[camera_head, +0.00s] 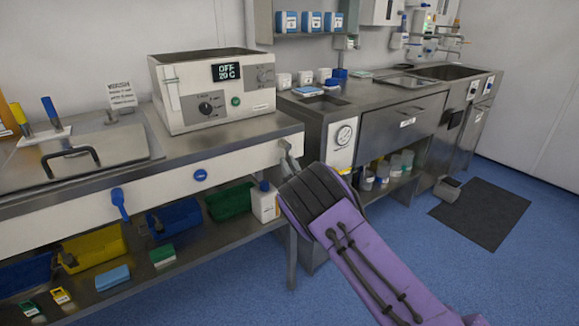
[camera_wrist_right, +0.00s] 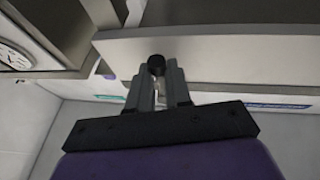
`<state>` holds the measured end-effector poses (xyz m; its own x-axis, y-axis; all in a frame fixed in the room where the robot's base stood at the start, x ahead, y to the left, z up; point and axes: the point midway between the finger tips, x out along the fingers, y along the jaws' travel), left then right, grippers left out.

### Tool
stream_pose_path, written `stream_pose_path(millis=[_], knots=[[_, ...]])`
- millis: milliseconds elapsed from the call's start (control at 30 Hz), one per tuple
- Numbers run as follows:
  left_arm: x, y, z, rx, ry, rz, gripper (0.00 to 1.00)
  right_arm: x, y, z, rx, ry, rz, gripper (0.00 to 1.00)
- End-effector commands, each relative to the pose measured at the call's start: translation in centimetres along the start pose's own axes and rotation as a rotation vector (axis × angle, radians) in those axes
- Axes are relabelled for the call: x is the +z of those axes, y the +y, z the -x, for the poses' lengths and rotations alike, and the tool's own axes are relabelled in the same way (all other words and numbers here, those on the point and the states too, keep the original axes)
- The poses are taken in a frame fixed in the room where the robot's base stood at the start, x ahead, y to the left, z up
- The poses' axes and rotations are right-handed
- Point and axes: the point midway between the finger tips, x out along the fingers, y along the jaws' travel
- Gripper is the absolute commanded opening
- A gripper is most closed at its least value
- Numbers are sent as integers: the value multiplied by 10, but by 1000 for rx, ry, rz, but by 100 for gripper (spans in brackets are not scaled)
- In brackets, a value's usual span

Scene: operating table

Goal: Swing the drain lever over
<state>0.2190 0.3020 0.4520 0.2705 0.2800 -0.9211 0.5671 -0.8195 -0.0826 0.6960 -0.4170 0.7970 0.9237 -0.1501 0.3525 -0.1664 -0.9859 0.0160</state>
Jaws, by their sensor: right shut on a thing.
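My right gripper (camera_head: 288,156) is at the right end of the white front panel of the near bench, beside the bench corner. My purple forearm and dark wrist hide much of that spot in the head view. In the right wrist view my right gripper (camera_wrist_right: 157,82) is shut on the drain lever, whose dark round end (camera_wrist_right: 156,64) shows between the fingertips. The rest of the lever is mostly hidden by the fingers, so its exact angle cannot be told. My left gripper is not in view.
The bench carries a heated bath unit (camera_head: 212,92) with a display and knobs. A blue lever (camera_head: 119,203) and a blue knob (camera_head: 200,175) are on its front panel. Yellow (camera_head: 95,246) and green (camera_head: 229,202) bins stand on the shelf below.

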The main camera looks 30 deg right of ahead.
Motion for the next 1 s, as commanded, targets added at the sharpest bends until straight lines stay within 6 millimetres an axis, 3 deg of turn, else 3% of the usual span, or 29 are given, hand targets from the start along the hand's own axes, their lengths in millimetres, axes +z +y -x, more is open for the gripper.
stream_pose_path(millis=[67, 100, 167, 500, 800, 1000], knots=[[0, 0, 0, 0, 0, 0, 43, -1, 1, -1, 1, 3, 1, 0], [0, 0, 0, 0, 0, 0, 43, -2, 1, -1, 2, 3, 1, 28], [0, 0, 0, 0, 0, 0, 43, -1, 1, -1, 2, 3, 1, 42], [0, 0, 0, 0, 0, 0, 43, 0, 1, 6, 1, 0, 0, 42], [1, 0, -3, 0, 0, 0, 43, 1, 1, 74, 0, -2, 2, 42], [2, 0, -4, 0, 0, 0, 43, 0, 1, 102, 0, 1, 1, 42]])
